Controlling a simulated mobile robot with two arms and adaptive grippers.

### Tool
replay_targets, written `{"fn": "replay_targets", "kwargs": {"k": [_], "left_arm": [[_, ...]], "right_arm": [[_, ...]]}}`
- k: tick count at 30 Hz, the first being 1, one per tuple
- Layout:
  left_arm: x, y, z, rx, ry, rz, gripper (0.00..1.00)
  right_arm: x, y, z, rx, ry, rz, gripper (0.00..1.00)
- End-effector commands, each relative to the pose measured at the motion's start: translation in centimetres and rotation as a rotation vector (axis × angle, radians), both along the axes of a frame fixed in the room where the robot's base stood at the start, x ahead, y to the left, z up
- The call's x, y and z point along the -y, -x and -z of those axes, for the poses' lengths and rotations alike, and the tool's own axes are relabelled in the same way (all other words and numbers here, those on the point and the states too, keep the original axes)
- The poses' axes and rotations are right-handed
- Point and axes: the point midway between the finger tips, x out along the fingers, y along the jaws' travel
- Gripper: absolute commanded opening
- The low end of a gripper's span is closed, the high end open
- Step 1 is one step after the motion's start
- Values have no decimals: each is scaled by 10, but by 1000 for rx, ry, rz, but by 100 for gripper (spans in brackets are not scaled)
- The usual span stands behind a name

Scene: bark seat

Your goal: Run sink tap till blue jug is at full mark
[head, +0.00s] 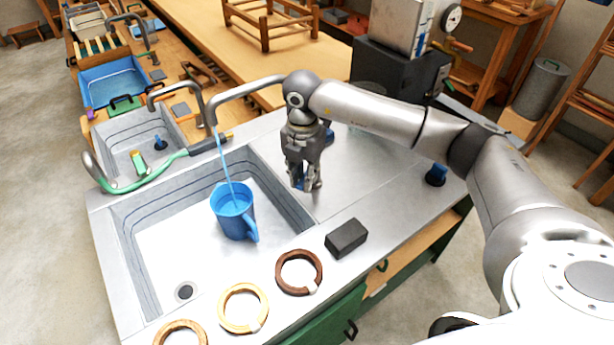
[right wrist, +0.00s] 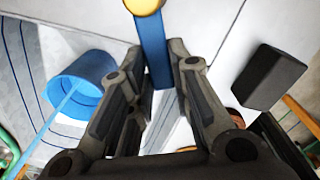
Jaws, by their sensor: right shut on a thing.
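The blue jug (head: 233,218) stands upright in the sink (head: 160,262), handle toward the lower right; it also shows in the wrist view (right wrist: 82,80). A thin blue stream of water (head: 226,160) runs from the grey tap (head: 213,112) into its mouth. I cannot make out the water level or a full mark. My right gripper (head: 306,187) is over the counter right of the sink, pointing down. In the wrist view, its fingers are shut on a blue bar (right wrist: 153,45) with a yellow end. Most of the bar is hidden in the head view. My left gripper is out of view.
A black block (head: 346,239) and several wooden rings (head: 299,272) lie along the counter's front edge. A blue knob (head: 437,175) sits at the right. A green hose (head: 135,182) and a second basin (head: 128,140) are at the left. The sink's drain (head: 185,291) is clear.

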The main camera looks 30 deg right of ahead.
Motion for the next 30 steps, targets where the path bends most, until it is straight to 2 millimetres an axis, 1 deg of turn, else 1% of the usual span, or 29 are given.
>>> {"fn": "replay_targets", "kwargs": {"k": [9,15,21,30], "left_arm": [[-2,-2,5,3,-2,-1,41],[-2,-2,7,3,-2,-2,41],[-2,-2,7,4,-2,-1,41],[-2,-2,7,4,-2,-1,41]], "right_arm": [[-8,-15,-1,4,-1,253,0],[-10,-23,-1,4,0,385,0],[-10,-27,-1,4,1,472,0],[-10,-30,-2,4,1,518,0]]}}
